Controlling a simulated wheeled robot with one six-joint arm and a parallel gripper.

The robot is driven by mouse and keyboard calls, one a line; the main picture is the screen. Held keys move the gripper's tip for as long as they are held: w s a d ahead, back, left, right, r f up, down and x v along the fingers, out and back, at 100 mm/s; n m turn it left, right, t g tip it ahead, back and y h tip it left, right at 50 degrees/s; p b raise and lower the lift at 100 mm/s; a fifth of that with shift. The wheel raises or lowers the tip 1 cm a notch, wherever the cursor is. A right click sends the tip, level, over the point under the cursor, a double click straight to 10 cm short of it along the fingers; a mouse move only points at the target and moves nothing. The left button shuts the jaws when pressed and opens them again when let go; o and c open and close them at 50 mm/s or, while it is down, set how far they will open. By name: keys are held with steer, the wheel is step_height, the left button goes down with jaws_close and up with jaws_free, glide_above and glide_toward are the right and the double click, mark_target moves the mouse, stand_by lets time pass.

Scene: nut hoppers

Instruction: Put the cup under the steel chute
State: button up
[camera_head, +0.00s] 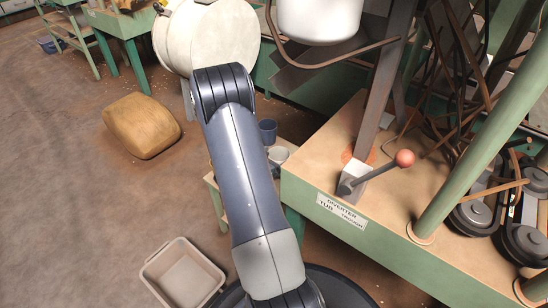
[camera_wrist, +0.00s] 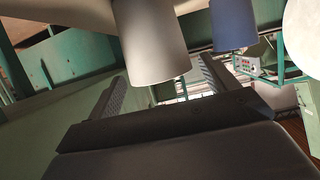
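A pale grey cup (camera_head: 278,154) stands upright on a small low table (camera_head: 288,144), partly hidden behind my arm in the head view. A blue cup (camera_head: 267,131) stands just behind it. In the wrist view, which looks upside down, the grey cup (camera_wrist: 152,42) appears between the two spread fingers of my gripper (camera_wrist: 162,70). I see no finger closed on it and cannot tell whether one touches. The blue cup (camera_wrist: 233,24) is to the right. A slanted grey metal piece (camera_head: 292,76), possibly the steel chute, shows behind my arm in the head view.
A workbench (camera_head: 322,160) at right carries a red-knobbed lever (camera_head: 403,158), a diverter label (camera_head: 341,212) and pipes. A white vessel (camera_head: 320,18) hangs above. A grey tub (camera_head: 182,274) and a brown sack (camera_head: 141,125) lie on the floor at left, with open floor around them.

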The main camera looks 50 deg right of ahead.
steer(key=shift+o, duration=0.5)
steer(key=shift+r, duration=0.15)
steer(key=shift+a+r, duration=0.2)
steer(key=w+p+v, duration=0.1)
steer(key=p+v, duration=0.3)
steer(key=v, duration=0.7)
steer(key=shift+s+a, duration=0.3)
steer(key=shift+s, duration=0.2)
steer(key=shift+c, duration=0.5)
